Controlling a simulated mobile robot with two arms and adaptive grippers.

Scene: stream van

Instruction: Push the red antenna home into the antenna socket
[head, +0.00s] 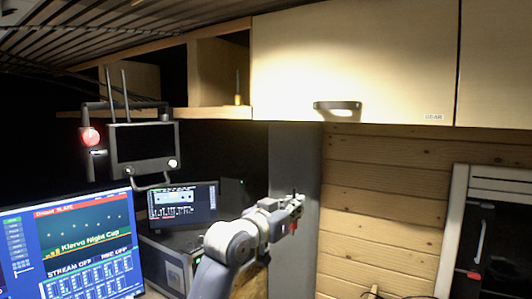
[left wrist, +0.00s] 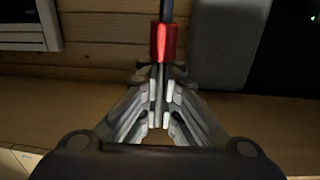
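In the head view my left gripper (head: 292,212) reaches up from the bottom middle, in front of the grey panel. A small red part of the antenna (head: 297,202) shows at its fingertips. In the left wrist view the red antenna (left wrist: 164,42) has a red base and a dark rod running off the top edge. The left fingers (left wrist: 160,85) are closed together just below the red base, around a thin grey stem. I cannot make out the antenna socket for certain. My right gripper is in neither view.
A dark monitor unit (head: 143,147) with two upright antennas and a red round light (head: 90,136) stands at left, above lit screens (head: 85,245). Pale cupboards (head: 350,60) hang overhead. A small yellow-handled tool (head: 238,98) stands on the shelf. A white-framed rack (head: 490,235) is at right.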

